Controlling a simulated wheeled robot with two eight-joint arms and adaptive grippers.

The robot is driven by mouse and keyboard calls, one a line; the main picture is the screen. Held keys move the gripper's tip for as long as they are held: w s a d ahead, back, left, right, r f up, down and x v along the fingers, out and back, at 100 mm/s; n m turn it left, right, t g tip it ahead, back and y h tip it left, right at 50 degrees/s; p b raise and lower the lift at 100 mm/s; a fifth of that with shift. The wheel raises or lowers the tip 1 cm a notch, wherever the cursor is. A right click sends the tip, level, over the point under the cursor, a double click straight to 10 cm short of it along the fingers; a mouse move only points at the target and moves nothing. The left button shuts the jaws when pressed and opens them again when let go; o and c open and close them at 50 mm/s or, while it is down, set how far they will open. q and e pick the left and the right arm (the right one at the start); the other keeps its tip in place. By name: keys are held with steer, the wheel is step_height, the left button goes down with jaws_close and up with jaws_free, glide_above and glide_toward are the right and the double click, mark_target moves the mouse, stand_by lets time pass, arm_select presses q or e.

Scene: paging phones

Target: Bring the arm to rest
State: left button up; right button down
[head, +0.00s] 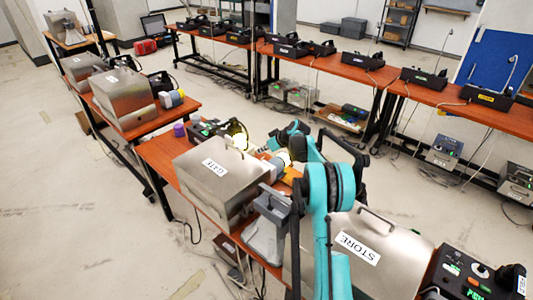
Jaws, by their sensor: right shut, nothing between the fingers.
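My right arm rises in teal from the bottom centre, bends, and reaches over the far side of the near table. Its right gripper (274,150) is small and partly hidden at the arm's far end, by the glowing lamps. It looks shut, with nothing seen in it. A steel box labelled GATE (215,178) stands left of the arm. A steel box labelled STORE (378,262) stands behind and right of the arm, partly covered by it. My left gripper does not show.
A dark grey block (272,204) sits between the two boxes. A black control panel (474,277) is at the lower right. A purple item (179,130) stands on the near table's far edge. A long back table (345,70) carries several black units. Bare floor lies at left.

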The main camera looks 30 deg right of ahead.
steer(key=p+v, duration=0.1)
steer(key=v, duration=0.8)
steer(key=s+a+r+m+g+h+b, duration=0.1)
steer(key=s+a+r, duration=0.3)
steer(key=s+a, duration=0.4)
steer(key=s+a+r+m+b, duration=0.1)
steer(key=s+a+r, duration=0.2)
steer(key=s+a, duration=0.55)
steer(key=s+a+f+h+b, duration=0.1)
steer(key=s+a+f, duration=0.3)
steer(key=s, duration=0.6)
steer(key=s+a+f+m+h+b, duration=0.1)
steer(key=s+a+f, duration=0.3)
steer(key=s+a, duration=0.5)
steer(key=shift+s+a+m, duration=0.15)
steer(key=shift+s+m, duration=0.15)
steer(key=shift+s, duration=0.75)
